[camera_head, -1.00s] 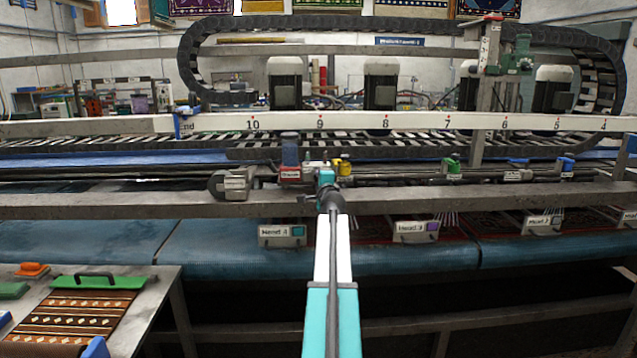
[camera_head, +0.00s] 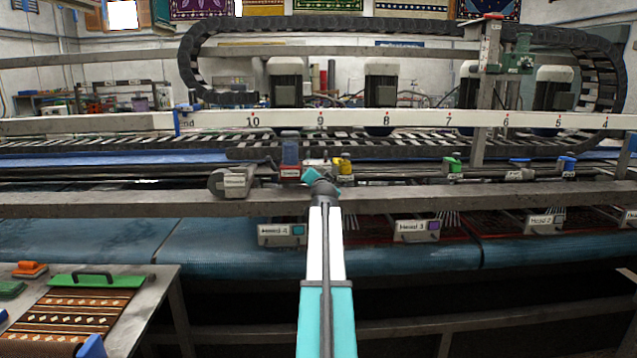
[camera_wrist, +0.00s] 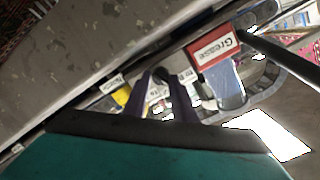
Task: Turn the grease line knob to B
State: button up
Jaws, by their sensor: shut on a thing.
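The grease line knob (camera_wrist: 161,76) shows as a small dark round part between my fingertips in the wrist view, beside the red "Grease" label (camera_wrist: 214,47). My gripper (camera_wrist: 163,77) has its two purple fingers closed on the knob. A pale plate with small lettering (camera_wrist: 158,96) lies behind the fingers; its letters and the knob's pointer cannot be read. In the head view the red label (camera_head: 290,173) sits on the machine rail, left of my gripper (camera_head: 318,178). There my wrist hides the knob.
A side table (camera_head: 150,290) with a rug sample is at lower left.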

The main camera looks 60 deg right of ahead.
jog(key=n+b, duration=0.2)
jog(key=n, duration=0.2)
jog(key=shift+w+r+h, duration=0.1)
jog(key=shift+w+h, duration=0.05)
jog(key=shift+h, duration=0.15)
jog(key=shift+n+g+b, duration=0.4)
jog(key=shift+n+b, duration=0.15)
jog(key=shift+n, duration=0.55)
jog(key=o, duration=1)
jog(key=shift+a, duration=0.1)
jog(key=shift+v, duration=1)
jog(key=shift+b+v, duration=0.75)
jog(key=shift+v, duration=5.1)
